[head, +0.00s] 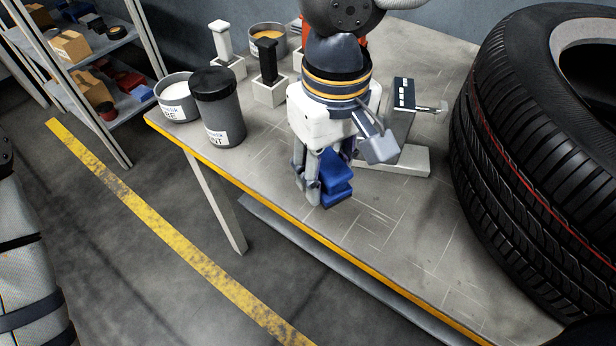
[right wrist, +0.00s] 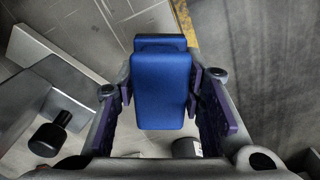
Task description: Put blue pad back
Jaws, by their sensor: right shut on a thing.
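The blue pad (head: 335,180) is a blue block near the front edge of the table. My right gripper (head: 326,188) comes down from above and is shut on it. In the right wrist view, the blue pad (right wrist: 162,85) sits between the two purple-lined fingers of my right gripper (right wrist: 163,95). Whether the pad touches the tabletop is hard to tell. Behind the gripper stands a grey holder (head: 403,110) on a pale base, partly hidden by my arm. My left gripper is out of view.
A large tyre (head: 530,170) fills the right side. A dark lidded can (head: 218,108), an open tin (head: 176,98) and small stands with a white handle (head: 223,40) and a black handle (head: 267,62) are at the back left. The table's yellow front edge (head: 260,215) is close. Shelves (head: 90,50) stand beyond.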

